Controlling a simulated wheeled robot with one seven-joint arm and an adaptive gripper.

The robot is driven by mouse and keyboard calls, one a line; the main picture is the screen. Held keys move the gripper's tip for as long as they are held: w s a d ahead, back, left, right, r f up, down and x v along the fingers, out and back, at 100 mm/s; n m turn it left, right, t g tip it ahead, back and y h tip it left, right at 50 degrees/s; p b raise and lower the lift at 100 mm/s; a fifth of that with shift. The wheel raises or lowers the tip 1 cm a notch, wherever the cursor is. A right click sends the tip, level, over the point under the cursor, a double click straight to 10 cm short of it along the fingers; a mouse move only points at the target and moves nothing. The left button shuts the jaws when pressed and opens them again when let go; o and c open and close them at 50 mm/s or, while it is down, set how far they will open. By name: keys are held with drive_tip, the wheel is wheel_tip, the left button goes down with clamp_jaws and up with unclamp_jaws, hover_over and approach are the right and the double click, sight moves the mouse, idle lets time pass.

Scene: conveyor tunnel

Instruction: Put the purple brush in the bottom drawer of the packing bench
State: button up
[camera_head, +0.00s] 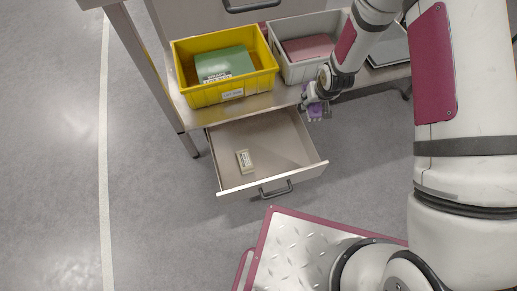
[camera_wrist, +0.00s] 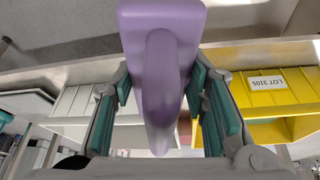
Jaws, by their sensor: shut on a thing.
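The purple brush (camera_wrist: 163,60) is between the fingers of my gripper (camera_wrist: 160,110), its broad flat end toward the top of the wrist view. My gripper is shut on it. In the head view the brush (camera_head: 318,111) is small and partly hidden by my gripper (camera_head: 312,98), which is just right of the open bottom drawer. The bottom drawer (camera_head: 285,145) of the packing bench (camera_head: 262,101) is pulled out. A small pale block with a dark label (camera_head: 244,160) lies inside it, left of the middle; the rest of its floor is bare.
On the bench shelf stand a yellow bin (camera_head: 205,97) holding a green box (camera_head: 224,63) and a grey bin (camera_head: 298,72) holding a dark red item (camera_head: 308,48). A closed drawer (camera_head: 205,12) is above. Bare floor (camera_head: 150,220) lies left of the drawer.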

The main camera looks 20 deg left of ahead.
drive_tip(key=n+y+b, duration=0.1)
drive_tip(key=n+b, duration=0.1)
drive_tip(key=b, duration=0.7)
hover_over(281, 148)
wheel_tip(281, 148, down, 22)
drive_tip(key=r, duration=0.1)
drive_tip(key=f+b, duration=0.1)
drive_tip(key=f, duration=0.2)
drive_tip(key=s+f+b, duration=0.1)
drive_tip(key=f+b, duration=0.1)
drive_tip(key=f, duration=0.2)
drive_tip(key=d+f+b, duration=0.1)
drive_tip(key=f, duration=0.2)
drive_tip(key=shift+s+f, duration=0.3)
drive_tip(key=shift+f, duration=0.1)
drive_tip(key=shift+f, duration=0.1)
drive_tip(key=o, duration=1.3)
drive_tip(key=shift+o, duration=0.2)
drive_tip(key=p+v, duration=0.4)
drive_tip(key=v, duration=0.8)
drive_tip(key=shift+w+g+p, duration=0.25)
drive_tip(key=shift+g+p, duration=0.05)
